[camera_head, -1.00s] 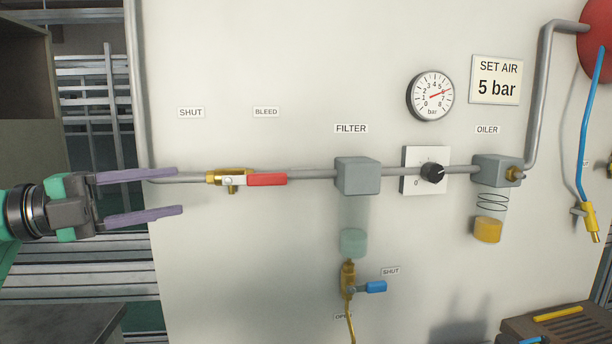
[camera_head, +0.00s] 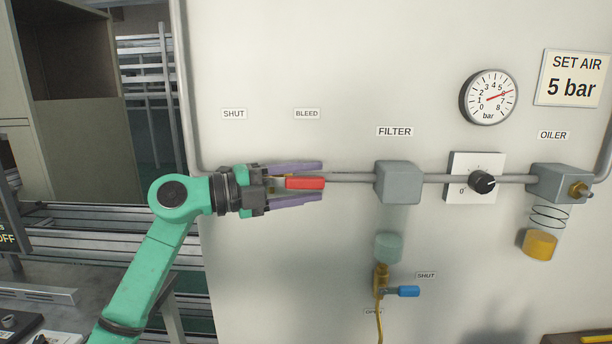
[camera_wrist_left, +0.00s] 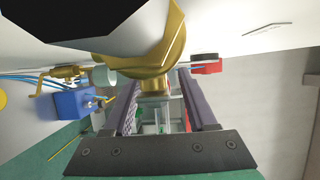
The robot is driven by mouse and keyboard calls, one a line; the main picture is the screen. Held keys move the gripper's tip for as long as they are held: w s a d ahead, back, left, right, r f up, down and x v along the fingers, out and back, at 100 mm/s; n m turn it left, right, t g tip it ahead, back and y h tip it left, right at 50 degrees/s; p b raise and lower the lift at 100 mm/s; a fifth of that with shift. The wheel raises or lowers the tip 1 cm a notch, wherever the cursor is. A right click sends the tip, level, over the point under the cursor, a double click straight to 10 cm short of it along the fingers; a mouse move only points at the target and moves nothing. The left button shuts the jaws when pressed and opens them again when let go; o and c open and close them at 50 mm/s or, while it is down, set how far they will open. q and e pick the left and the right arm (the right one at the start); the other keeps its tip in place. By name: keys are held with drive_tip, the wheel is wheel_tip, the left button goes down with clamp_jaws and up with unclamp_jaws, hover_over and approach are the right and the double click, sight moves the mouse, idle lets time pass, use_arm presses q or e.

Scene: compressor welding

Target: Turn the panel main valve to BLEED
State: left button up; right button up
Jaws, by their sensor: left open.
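The panel main valve has a red handle (camera_head: 305,183) that lies level along the pipe and points right. Its brass body is mostly hidden behind my left gripper in the head view; a large brass part (camera_wrist_left: 158,50) fills the upper middle of the left wrist view. The SHUT label (camera_head: 234,114) and BLEED label (camera_head: 307,114) are on the panel above. My left gripper (camera_head: 322,182) is open, with one purple finger above the handle and one below. I cannot tell whether either finger touches it. My right gripper is out of view.
The grey filter block (camera_head: 398,182) is on the pipe to the right of the fingertips. Below it is a blue-handled drain valve (camera_head: 408,291). A black knob (camera_head: 481,182), a gauge (camera_head: 489,97) and the oiler (camera_head: 560,183) are farther right.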

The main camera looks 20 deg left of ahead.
use_arm(q)
drive_tip(key=shift+d+f, duration=0.1)
clamp_jaws()
idle(1.2)
